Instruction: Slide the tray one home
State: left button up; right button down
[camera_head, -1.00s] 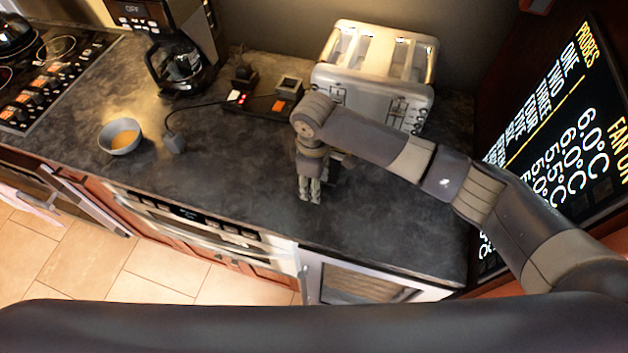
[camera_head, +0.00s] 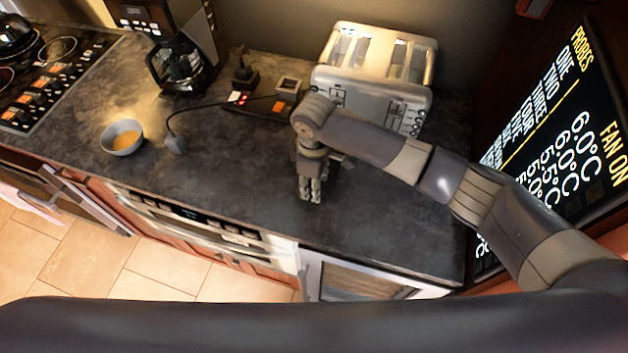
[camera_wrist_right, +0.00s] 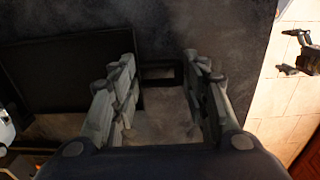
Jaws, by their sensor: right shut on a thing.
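My right gripper (camera_head: 310,188) points down at the dark worktop in front of the toaster. In the right wrist view, its two fingers (camera_wrist_right: 160,100) stand apart on either side of a small dark-framed thing (camera_wrist_right: 160,72), and it is shut on this. I cannot tell whether that is tray one. A large dark flat panel (camera_wrist_right: 70,75) lies to its left there, partly behind the left finger. In the head view my arm and gripper hide most of this spot.
The toaster (camera_head: 375,75) stands behind my right gripper. A box with red lights (camera_head: 260,108) and a cable to a grey plug (camera_head: 176,144) lie left of it. A bowl (camera_head: 122,137) is farther left. The worktop (camera_head: 240,190) left of the gripper is clear.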

jog(key=shift+w, duration=0.1)
jog(key=shift+w+d+b, duration=0.2)
jog(key=shift+w, duration=0.3)
jog(key=shift+w+d+b, duration=0.15)
jog(key=shift+w, duration=0.3)
jog(key=shift+w, duration=0.1)
jog(key=shift+w+d+b, duration=0.2)
jog(key=shift+w+b, duration=0.15)
jog(key=shift+w, duration=0.3)
jog(key=shift+w+d+b, duration=0.2)
jog(key=shift+w+b, duration=0.1)
jog(key=shift+w, duration=0.3)
jog(key=shift+w, duration=0.15)
jog(key=shift+w+d+b, duration=0.25)
jog(key=shift+w+b, duration=0.15)
jog(key=shift+w, duration=0.2)
jog(key=shift+w+d+b, duration=0.2)
jog(key=shift+w+b, duration=0.2)
jog(key=shift+w, duration=0.15)
jog(key=shift+w, duration=0.15)
